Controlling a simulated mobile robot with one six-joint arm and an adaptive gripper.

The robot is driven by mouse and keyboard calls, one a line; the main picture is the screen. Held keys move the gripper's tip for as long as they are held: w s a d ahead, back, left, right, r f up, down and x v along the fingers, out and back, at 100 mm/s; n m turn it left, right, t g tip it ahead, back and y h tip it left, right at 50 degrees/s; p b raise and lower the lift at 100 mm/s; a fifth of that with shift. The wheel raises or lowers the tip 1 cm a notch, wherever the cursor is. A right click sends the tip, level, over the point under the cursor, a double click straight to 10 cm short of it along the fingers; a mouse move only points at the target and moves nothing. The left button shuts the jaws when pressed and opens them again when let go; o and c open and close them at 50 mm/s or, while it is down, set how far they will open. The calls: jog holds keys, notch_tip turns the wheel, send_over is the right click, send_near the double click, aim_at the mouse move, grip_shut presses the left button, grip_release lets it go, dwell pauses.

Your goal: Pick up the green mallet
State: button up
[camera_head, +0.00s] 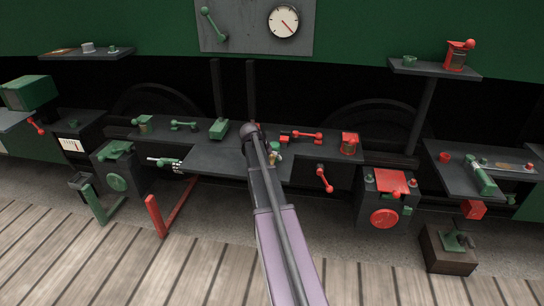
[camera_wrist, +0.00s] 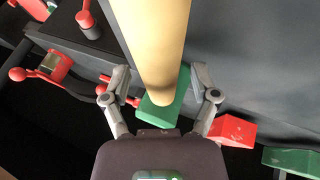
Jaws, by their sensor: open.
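The green mallet shows in the wrist view, with a pale wooden handle (camera_wrist: 158,40) reaching toward the camera and a green block-shaped head (camera_wrist: 166,105) beyond it. My gripper (camera_wrist: 162,84) is open, with one finger on each side of the mallet. The handle and part of the head lie between the fingers in the picture; I see no clear contact. In the head view the mallet is small and mostly hidden beside my arm.
A dark bench (camera_head: 215,160) carries several green and red fittings. In the wrist view a red block (camera_wrist: 234,131) and a green block (camera_wrist: 292,161) lie to the right. A red lever (camera_wrist: 86,16) and a red-handled fitting (camera_wrist: 50,70) are at the left.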

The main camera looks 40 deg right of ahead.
jog(key=shift+f, duration=0.25)
dwell(0.3)
grip_shut()
dwell(0.4)
